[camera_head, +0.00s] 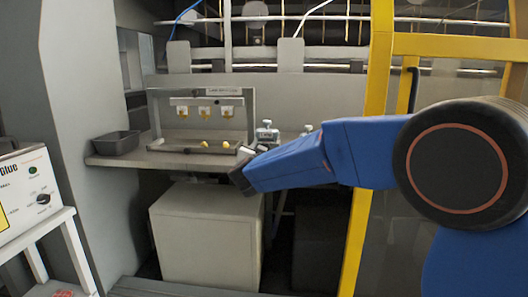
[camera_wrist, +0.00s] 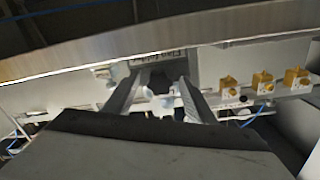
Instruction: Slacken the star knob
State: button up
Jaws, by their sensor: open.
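A dark knob-like shape (camera_wrist: 160,84), which looks like the star knob, shows between the fingers in the wrist view. It is small and blurred, so its lobes are unclear. My gripper (camera_wrist: 160,76) is open, with one grey finger on each side of this shape. I cannot tell whether the fingers touch it or how deep it sits between them. In the head view my gripper (camera_head: 249,152) is at the front edge of the grey shelf (camera_head: 165,160), at its right part. The knob cannot be made out there.
Three yellow fittings (camera_head: 204,110) hang in a grey frame on the shelf; they also show in the wrist view (camera_wrist: 262,82). A metal clamp-like part (camera_head: 267,132) stands close behind my gripper. A dark tray (camera_head: 115,142) is at left, a pale box (camera_head: 207,235) below, a yellow post (camera_head: 376,75) at right.

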jog(key=s+a, duration=0.1)
jog(key=s, duration=1.6)
jog(key=shift+a+r, duration=0.2)
jog(key=shift+r, duration=0.05)
